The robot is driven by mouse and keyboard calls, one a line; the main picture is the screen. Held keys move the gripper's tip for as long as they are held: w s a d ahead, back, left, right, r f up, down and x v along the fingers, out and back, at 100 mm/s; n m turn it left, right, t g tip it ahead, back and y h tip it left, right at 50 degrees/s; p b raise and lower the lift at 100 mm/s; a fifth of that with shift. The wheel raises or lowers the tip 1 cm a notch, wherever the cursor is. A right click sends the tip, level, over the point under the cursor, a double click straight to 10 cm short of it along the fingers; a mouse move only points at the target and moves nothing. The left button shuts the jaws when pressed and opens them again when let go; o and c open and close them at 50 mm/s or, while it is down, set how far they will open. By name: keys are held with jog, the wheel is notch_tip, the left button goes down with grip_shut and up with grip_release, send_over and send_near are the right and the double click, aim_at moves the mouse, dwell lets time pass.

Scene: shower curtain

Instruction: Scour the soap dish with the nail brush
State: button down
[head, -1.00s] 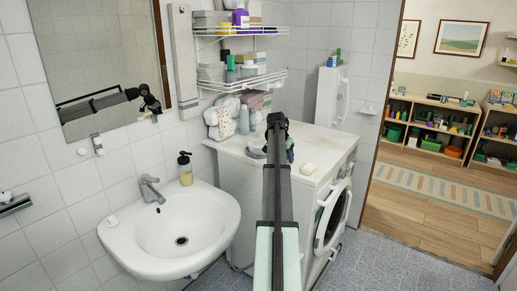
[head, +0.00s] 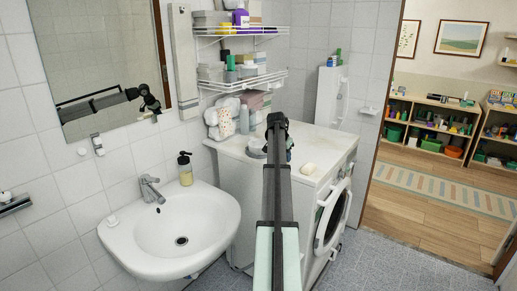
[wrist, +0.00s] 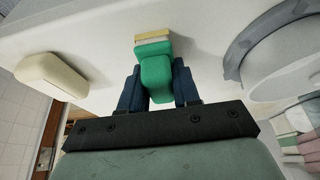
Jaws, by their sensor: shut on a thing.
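My gripper (wrist: 158,88) is shut on a green nail brush (wrist: 156,66), whose pale yellow bristle end points away from the jaws. In the head view my arm hides most of the gripper above the washing machine top. In the wrist view the brush is over or close to the pale top; I cannot tell whether it touches. A grey round-rimmed thing (wrist: 245,48), perhaps the soap dish, lies to the right of the brush, apart from it. A grey item also shows left of my arm in the head view (head: 257,147).
A cream soap-like block (head: 308,168) lies on the washing machine top (head: 325,147), left of the brush in the wrist view (wrist: 50,76). Folded towels and plush things (head: 222,124) stand at the back. The sink (head: 180,225) and soap bottle (head: 185,170) are left.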

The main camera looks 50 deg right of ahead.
jog(key=shift+r, duration=0.2)
jog(key=shift+r, duration=2.85)
